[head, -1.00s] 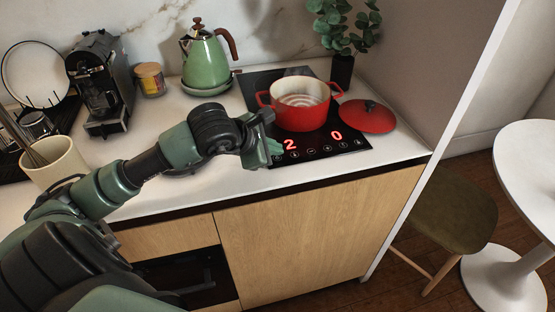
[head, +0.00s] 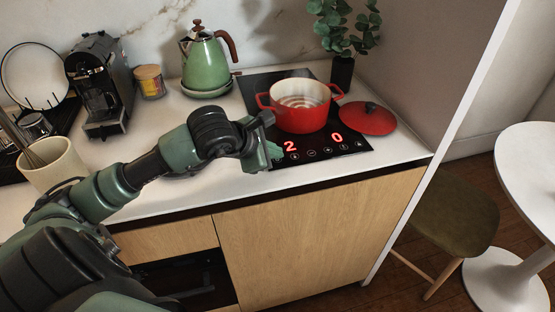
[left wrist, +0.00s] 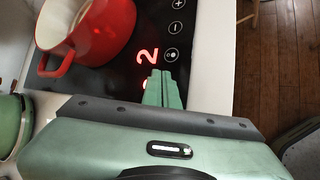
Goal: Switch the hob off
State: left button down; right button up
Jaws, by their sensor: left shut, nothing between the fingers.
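The black hob (head: 322,145) is set in the white counter, with a glowing red 2 on the left of its front panel and a glowing red 0 on the right. Round touch keys run along its front edge. My left gripper (head: 275,152) is shut and empty at the panel's front left corner, close to the 2. In the left wrist view, its closed green fingertips (left wrist: 163,77) are over the hob (left wrist: 185,38), beside the 2 and a round key. I cannot tell whether they touch the glass. My right gripper is not in view.
A red pot (head: 300,107) stands on the hob, with its red lid (head: 367,117) to its right. A green kettle (head: 207,62), a jar (head: 150,80), a coffee machine (head: 100,85) and a plant (head: 343,30) stand behind or to the left.

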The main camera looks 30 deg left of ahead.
aim_at(275, 162)
pick_arm(q)
jog(key=shift+f, duration=0.1)
dwell(0.3)
jog(key=shift+r, duration=0.75)
notch_tip(275, 162, up, 6)
jog(key=p, duration=0.2)
jog(key=shift+p, duration=0.35)
dwell(0.3)
